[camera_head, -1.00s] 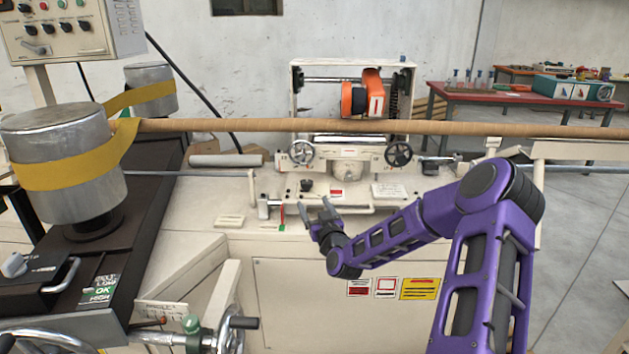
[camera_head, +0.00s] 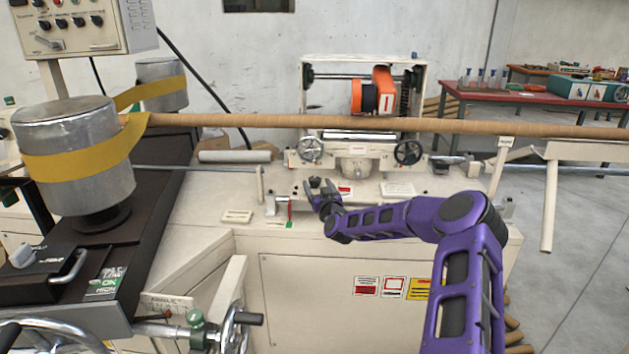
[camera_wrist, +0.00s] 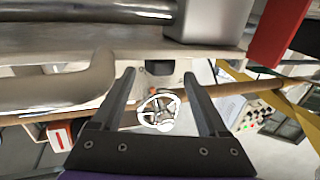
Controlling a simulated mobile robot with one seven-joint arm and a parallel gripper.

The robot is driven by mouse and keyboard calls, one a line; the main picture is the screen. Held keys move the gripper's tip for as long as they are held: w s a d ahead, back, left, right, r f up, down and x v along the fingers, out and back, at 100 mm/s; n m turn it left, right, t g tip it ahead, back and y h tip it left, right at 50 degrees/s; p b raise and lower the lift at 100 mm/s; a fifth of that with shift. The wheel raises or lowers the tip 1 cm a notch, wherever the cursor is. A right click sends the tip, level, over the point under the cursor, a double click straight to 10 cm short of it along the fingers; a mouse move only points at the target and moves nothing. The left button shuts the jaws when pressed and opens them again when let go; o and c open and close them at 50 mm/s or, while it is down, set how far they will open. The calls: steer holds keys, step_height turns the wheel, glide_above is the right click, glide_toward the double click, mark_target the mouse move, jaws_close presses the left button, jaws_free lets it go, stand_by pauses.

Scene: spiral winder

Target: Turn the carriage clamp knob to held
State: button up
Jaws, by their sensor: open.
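The carriage clamp knob appears to be the small black knob (camera_head: 315,182) on the cream bed in front of the carriage, left of a red-and-white label. Its pointer and setting cannot be read. My gripper (camera_head: 322,189) is at the bed's front, its fingers open and close to the knob, partly overlapping it in the head view. In the wrist view my open fingers (camera_wrist: 159,74) have nothing clearly held between them. A small dark block (camera_wrist: 160,68) shows beyond the fingertips; I cannot tell if it is the knob. Contact cannot be seen.
A pale curved bar (camera_wrist: 60,88) lies close left of my fingers in the wrist view. A red part (camera_wrist: 278,32) is at upper right. Two handwheels (camera_head: 408,152) are on the carriage front. The long brown tube (camera_head: 250,121) crosses above the bed.

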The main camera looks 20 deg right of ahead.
mark_target(316, 181)
steer(key=shift+w+d, duration=0.2)
steer(key=shift+w, duration=2.1)
jaws_close()
